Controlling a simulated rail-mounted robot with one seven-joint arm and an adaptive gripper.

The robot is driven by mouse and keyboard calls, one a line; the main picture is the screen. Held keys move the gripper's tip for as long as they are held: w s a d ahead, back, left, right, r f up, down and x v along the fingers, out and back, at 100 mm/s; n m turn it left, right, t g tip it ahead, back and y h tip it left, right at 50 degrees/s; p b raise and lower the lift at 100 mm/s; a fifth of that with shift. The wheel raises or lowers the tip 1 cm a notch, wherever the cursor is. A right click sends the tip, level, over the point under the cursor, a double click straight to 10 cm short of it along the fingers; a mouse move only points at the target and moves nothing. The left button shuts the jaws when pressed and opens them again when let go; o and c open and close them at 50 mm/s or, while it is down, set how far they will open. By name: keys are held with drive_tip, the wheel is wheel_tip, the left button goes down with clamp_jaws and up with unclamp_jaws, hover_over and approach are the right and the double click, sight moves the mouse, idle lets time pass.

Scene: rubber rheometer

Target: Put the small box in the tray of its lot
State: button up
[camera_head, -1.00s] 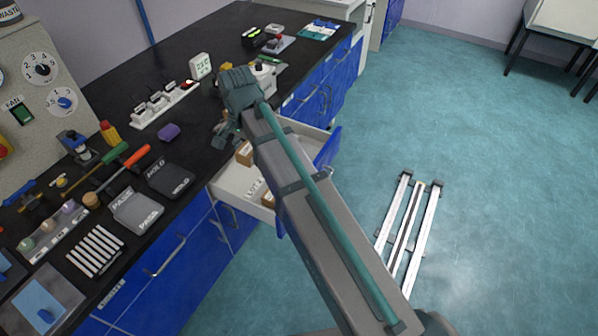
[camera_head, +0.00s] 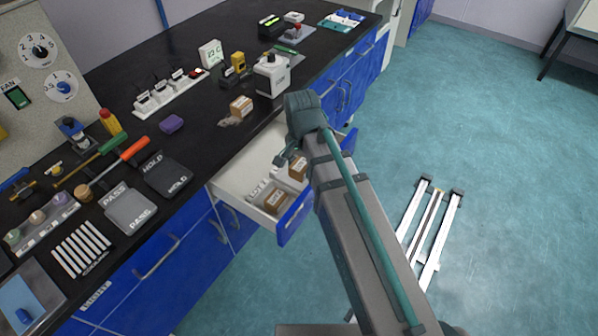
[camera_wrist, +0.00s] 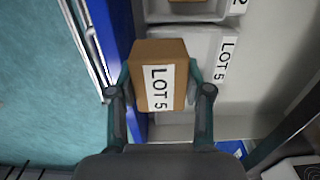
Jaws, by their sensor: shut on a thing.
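The small box (camera_wrist: 148,65) is a brown carton with a white "LOT 5" label. My gripper (camera_wrist: 160,80) is shut on it, one finger on each side. In the head view, the held box (camera_head: 299,168) is at the open drawer, beside my gripper (camera_head: 290,158). The wrist view shows it close to the drawer's blue front, over a pale tray (camera_wrist: 205,48) whose label also reads "LOT 5". The box's underside is hidden, so I cannot tell whether it touches the tray floor.
Another brown box (camera_head: 273,201) sits in the neighbouring tray, whose label partly shows a "2". A third box (camera_head: 241,105) stands on the black bench near a white device (camera_head: 271,76). The blue drawer front (camera_head: 296,215) is the near edge.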

drive_tip(key=w+f, duration=0.1)
drive_tip(key=f, duration=0.1)
drive_tip(key=w+f, duration=0.4)
drive_tip(key=shift+a, duration=0.4)
drive_tip(key=shift+w+f, duration=0.1)
drive_tip(key=shift+f, duration=1.5)
drive_tip(key=shift+f, duration=0.15)
drive_tip(key=o, duration=1.3)
drive_tip(key=shift+o, duration=0.2)
wheel_tip(320, 180, up, 12)
drive_tip(key=shift+r, duration=0.2)
